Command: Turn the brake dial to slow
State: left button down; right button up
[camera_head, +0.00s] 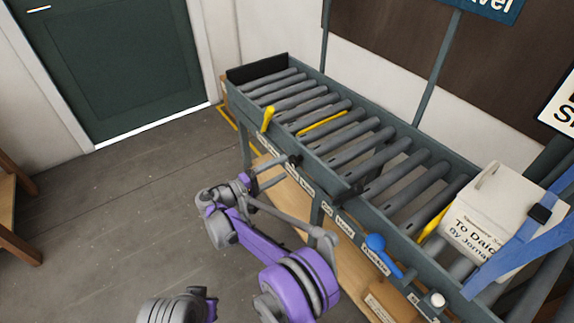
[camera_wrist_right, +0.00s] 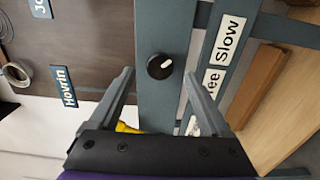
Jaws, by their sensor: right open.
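The brake dial (camera_wrist_right: 160,66) is a round black knob with a white pointer mark, on a grey-blue rail in the right wrist view. Its mark points to the upper right. The Slow label (camera_wrist_right: 230,40) lies to its upper right. A second label (camera_wrist_right: 214,82), reading "ee" where visible, is below that and partly hidden by a finger. My right gripper (camera_wrist_right: 159,75) is open and empty, its fingertips on either side of the dial in the picture; contact cannot be told. In the head view the right gripper (camera_head: 278,175) is at the conveyor's near side.
The roller conveyor (camera_head: 338,166) runs along the wall with yellow parts on it. A white box (camera_head: 500,215) with a blue strap stands at its right end. A blue-knobbed lever (camera_head: 377,243) is on the near rail. Open floor (camera_head: 120,190) lies to the left.

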jog(key=v, duration=0.7)
jog(key=shift+s, duration=0.1)
